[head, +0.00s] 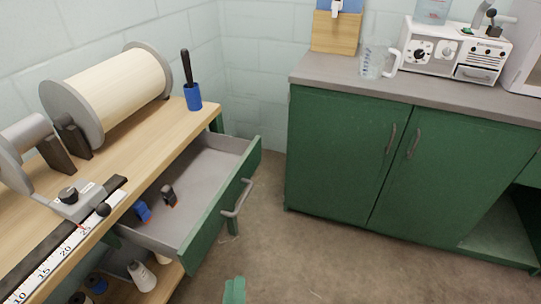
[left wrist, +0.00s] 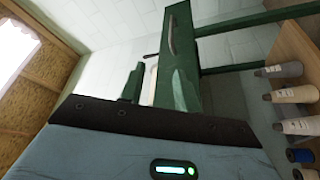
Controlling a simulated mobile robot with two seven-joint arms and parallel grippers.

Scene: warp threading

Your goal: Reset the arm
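My left gripper (head: 235,289) shows only as green fingertips at the bottom edge of the head view, in front of the open drawer and over the floor. In the left wrist view its two green fingers (left wrist: 154,80) stand apart with a pale gap between them. Nothing is held there. The rest of my left arm is out of the head view. My right gripper is in neither view.
An open green drawer (head: 215,215) juts from the wooden workbench (head: 150,125), holding a blue and a dark small item. Thread cones (left wrist: 295,94) sit on a low shelf. A green cabinet (head: 335,160) stands right. The floor (head: 330,255) between is clear.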

